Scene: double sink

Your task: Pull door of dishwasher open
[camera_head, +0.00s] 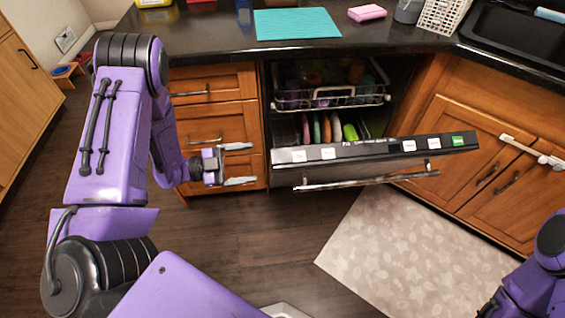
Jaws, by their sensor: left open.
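The dishwasher door (380,160) is partly open, tilted out and down from the cabinet front. Its top edge carries a control strip with several white labels and a green one. A long bar handle (365,181) runs along its front face. Inside, an upper rack (330,97) and a lower rack with colored dishes show above the door. My left gripper (239,164) is open and empty, to the left of the door and apart from it, in front of the wooden drawers. My right arm shows at the bottom right corner; its gripper is out of view.
Wooden drawers (222,117) with bar handles stand left of the dishwasher. Cabinet doors (475,150) with a white latch (532,151) stand right. A patterned mat (410,255) lies on the dark floor. The counter above holds a teal mat (296,23) and a pink sponge (367,12).

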